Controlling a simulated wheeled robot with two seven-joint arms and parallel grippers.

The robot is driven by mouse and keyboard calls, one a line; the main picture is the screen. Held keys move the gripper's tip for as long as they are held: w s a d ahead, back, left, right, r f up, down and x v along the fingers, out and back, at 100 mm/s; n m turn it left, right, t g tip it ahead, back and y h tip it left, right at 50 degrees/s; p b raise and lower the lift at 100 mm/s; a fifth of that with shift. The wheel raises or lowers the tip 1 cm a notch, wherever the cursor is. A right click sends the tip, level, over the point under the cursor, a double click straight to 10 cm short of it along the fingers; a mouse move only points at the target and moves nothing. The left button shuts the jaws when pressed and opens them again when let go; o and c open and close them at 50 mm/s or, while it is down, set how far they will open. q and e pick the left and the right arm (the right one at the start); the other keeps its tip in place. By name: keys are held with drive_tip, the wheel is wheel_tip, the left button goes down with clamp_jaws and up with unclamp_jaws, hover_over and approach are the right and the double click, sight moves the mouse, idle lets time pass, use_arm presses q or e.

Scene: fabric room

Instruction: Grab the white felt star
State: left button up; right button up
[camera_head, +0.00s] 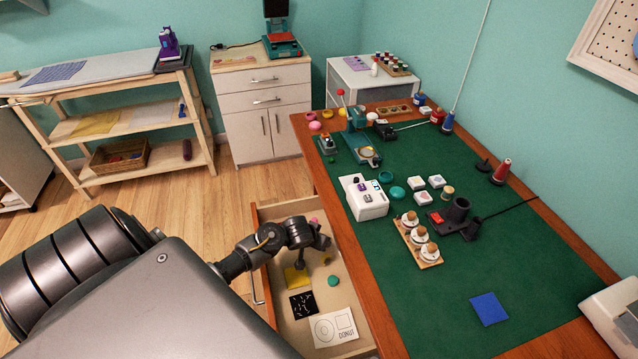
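I cannot make out a white felt star in the head view. An open drawer (262,214) at the left side of the green-topped table holds a yellow piece (297,277), a black patterned square (303,304), a teal piece (333,281) and a white sheet marked DONUT (334,328). A small pink piece shows at its far end. My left gripper (311,256) is over the drawer, pointing down, its two fingers apart. No object shows between them, though the arm hides part of the drawer. My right gripper is out of view.
The green tabletop (430,310) is bare near its front apart from a blue square (489,308). A white box (364,197) and a wooden rack with several stamps (418,240) stand beyond. The table's wooden edge (349,256) borders the drawer.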

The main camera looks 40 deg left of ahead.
use_arm(q)
drive_tip(key=shift+f, duration=0.1)
drive_tip(key=c, duration=1.1)
